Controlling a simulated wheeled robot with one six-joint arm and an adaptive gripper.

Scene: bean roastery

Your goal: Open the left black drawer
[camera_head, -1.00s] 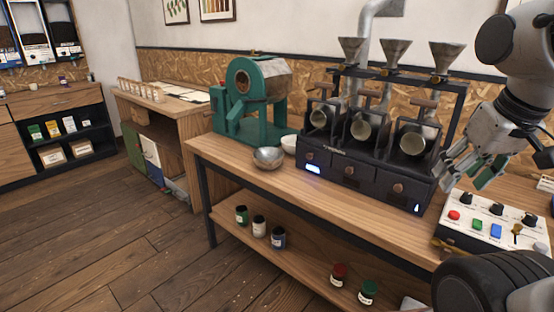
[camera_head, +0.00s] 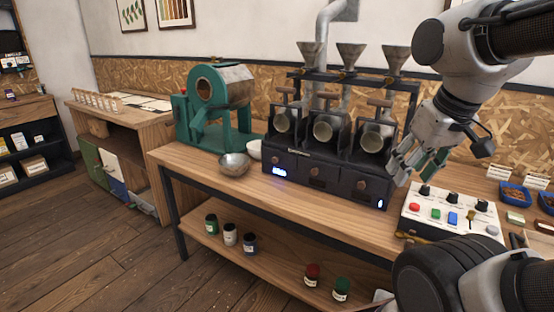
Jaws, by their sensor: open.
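A black roaster (camera_head: 330,172) with three drums stands on the wooden bench. Its low front holds three black drawers, each with a round brown knob. The left black drawer (camera_head: 280,165) looks shut, and a lit blue-white display shows low on it. The middle drawer (camera_head: 317,176) and right drawer (camera_head: 359,190) look shut too. My gripper (camera_head: 402,176) is open and empty, just right of the roaster's right end. It hangs above the far left corner of the control panel, well away from the left drawer.
A metal bowl (camera_head: 234,165) sits left of the roaster, near a white bowl (camera_head: 254,149) and a green machine (camera_head: 216,110). A white control panel (camera_head: 452,213) with buttons lies below my gripper. Jars stand on the lower shelf (camera_head: 270,262). The floor before the bench is clear.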

